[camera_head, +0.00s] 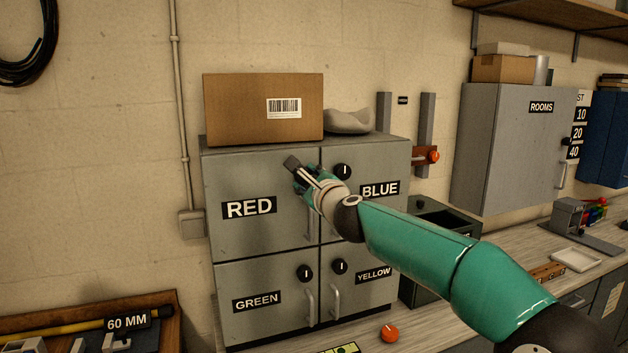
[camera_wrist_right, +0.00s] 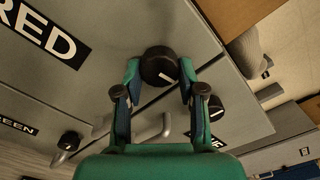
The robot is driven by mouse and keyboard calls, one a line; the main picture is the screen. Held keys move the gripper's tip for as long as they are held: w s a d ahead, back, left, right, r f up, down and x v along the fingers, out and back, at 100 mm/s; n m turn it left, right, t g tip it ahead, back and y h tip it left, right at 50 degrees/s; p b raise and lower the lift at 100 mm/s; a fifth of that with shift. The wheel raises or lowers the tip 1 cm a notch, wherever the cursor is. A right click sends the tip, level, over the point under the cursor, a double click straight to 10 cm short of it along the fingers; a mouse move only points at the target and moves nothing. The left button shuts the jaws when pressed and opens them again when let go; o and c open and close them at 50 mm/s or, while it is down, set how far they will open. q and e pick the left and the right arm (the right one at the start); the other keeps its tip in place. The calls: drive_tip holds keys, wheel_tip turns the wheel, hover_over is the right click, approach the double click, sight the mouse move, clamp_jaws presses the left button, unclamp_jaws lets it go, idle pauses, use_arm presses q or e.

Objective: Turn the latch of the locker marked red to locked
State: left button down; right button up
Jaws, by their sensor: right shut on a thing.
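The red locker (camera_head: 262,180) is a grey door with a black label reading RED, at the upper left of the locker block. The label also shows in the right wrist view (camera_wrist_right: 45,32). Its latch is a round black knob (camera_wrist_right: 160,68) with a short slanted white mark on its face. My right gripper (camera_wrist_right: 160,82) is shut on this knob, one finger on each side. In the head view the gripper (camera_head: 298,168) reaches the door's upper right corner and hides the knob. My left gripper is not in view.
The blue (camera_head: 345,171), green (camera_head: 306,273) and yellow (camera_head: 340,267) lockers have similar knobs close by. Bar handles (camera_head: 310,301) stand out from the doors. A cardboard box (camera_head: 240,108) and a grey lump (camera_head: 348,122) sit on top. An orange knob-like object (camera_head: 390,333) lies on the counter.

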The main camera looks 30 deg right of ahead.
drive_tip(key=shift+a+f+n+p, duration=0.15)
drive_tip(key=shift+n+p, duration=0.55)
drive_tip(key=shift+n, duration=2.25)
drive_tip(key=shift+a+n+p, duration=0.1)
drive_tip(key=shift+n+p, duration=0.6)
drive_tip(key=shift+n, duration=2.2)
drive_tip(key=shift+a+f+n+p, duration=0.15)
drive_tip(key=shift+n+p, duration=0.55)
drive_tip(key=shift+n, duration=2.25)
drive_tip(key=o, duration=0.9)
drive_tip(key=shift+r, duration=0.1)
drive_tip(key=shift+c, duration=0.2)
drive_tip(key=shift+o, duration=1.4)
drive_tip(key=shift+w+d, duration=0.1)
drive_tip(key=shift+r, duration=0.15)
drive_tip(key=shift+r, duration=0.1)
drive_tip(key=shift+s, duration=0.25)
